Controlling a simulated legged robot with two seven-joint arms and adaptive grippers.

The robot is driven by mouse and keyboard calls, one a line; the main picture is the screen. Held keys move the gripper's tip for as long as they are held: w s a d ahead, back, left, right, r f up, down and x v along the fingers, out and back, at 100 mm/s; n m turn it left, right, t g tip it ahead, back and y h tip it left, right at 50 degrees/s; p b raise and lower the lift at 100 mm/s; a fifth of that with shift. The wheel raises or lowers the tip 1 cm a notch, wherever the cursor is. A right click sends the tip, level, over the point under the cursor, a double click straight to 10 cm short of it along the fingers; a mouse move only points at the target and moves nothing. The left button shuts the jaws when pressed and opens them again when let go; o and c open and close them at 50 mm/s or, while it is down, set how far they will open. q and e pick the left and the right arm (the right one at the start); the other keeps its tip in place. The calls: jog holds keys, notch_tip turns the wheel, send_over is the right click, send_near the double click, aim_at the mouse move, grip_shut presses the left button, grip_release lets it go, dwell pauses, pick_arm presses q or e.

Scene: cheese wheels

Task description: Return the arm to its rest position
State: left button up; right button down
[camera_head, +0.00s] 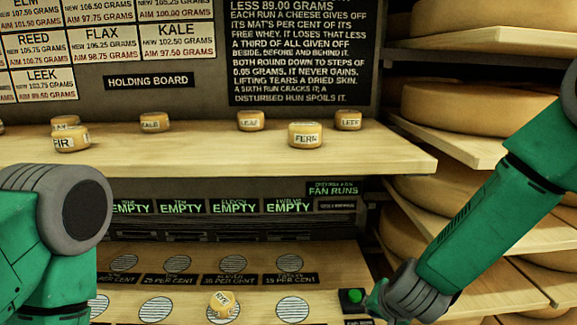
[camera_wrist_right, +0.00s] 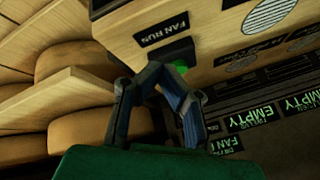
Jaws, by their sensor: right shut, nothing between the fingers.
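My right arm comes in from the right in the head view, its green forearm sloping down to the right gripper (camera_head: 376,304) at the lower right. This gripper is beside the green button (camera_head: 353,296) at the front corner of the lower shelf. In the right wrist view the dark fingers (camera_wrist_right: 158,76) are shut and empty, close to the green button (camera_wrist_right: 180,64) and its FAN RUN label (camera_wrist_right: 161,29). I cannot tell whether they touch it. Of my left arm only a green link and a grey joint show; its gripper is out of view.
Small cheeses, including FERN (camera_head: 305,135), stand on the holding board (camera_head: 200,150). The RYE cheese (camera_head: 222,304) sits on a striped mat on the lower shelf (camera_head: 340,265). Racks with large cheese wheels (camera_head: 450,105) line the right side, close to my right arm.

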jog(key=s+d+f+n+g, duration=0.1)
jog(key=s+d+f+n, duration=0.15)
jog(key=s+f, duration=0.45)
jog(key=s+d+f+n+g, duration=0.1)
jog(key=s+d+f+g, duration=0.3)
jog(key=s, duration=0.6)
jog(key=s+d+f+n, duration=0.1)
jog(key=s+f, duration=0.1)
jog(key=s, duration=0.6)
jog(key=s+d+f+n+g, duration=0.1)
jog(key=s+d+f+n, duration=0.1)
jog(key=s, duration=0.6)
jog(key=shift+s+d+h, duration=0.25)
jog(key=shift+s+h, duration=0.05)
jog(key=shift+s, duration=0.1)
jog(key=shift+w+n, duration=0.15)
jog(key=shift+n, duration=0.1)
dwell(1.0)
